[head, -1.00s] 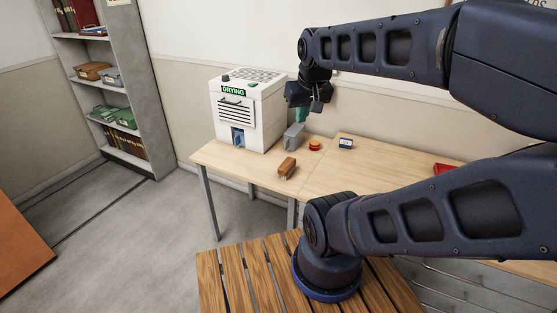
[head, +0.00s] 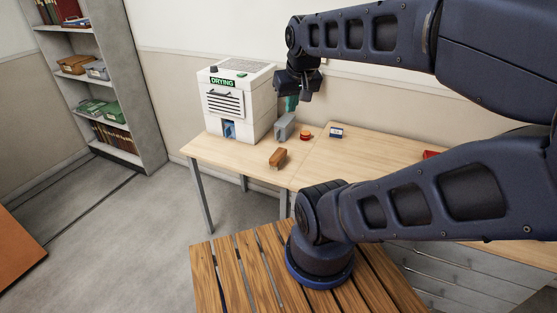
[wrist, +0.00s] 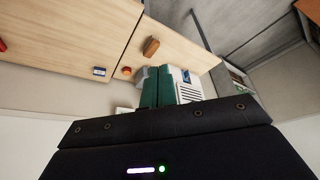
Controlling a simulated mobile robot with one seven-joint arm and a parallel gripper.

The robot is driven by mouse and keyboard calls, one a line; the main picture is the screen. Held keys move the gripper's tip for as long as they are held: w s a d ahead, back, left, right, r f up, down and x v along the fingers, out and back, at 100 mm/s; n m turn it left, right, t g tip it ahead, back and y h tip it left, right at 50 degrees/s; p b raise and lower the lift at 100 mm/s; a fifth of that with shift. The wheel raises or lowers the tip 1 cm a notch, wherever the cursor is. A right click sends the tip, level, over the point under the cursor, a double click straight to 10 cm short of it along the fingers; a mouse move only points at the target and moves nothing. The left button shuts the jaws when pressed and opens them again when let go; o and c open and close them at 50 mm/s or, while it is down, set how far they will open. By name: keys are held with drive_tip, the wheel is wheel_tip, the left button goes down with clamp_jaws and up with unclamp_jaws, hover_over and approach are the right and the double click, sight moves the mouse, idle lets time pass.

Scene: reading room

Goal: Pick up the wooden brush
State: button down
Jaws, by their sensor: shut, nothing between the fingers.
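The wooden brush (head: 278,157) lies on the light wooden table (head: 225,152), in front of a grey block-like object and near the table's front edge. It also shows in the wrist view (wrist: 151,46), beyond my fingertips. My gripper (head: 291,104) is above the back of the table, to the right of the white drying box and clear of the brush. In the wrist view its green fingers (wrist: 158,84) are together with nothing between them. The underside of the brush is hidden.
The white drying box (head: 228,106) stands at the table's left end. A grey object (head: 285,126), a red round item (head: 305,134) and a blue-and-white box (head: 336,132) stand near the brush. A shelf unit (head: 140,95) is at the left.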

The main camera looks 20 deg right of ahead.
drive_tip(key=c, duration=0.6)
unclamp_jaws()
drive_tip(key=shift+c, duration=0.2)
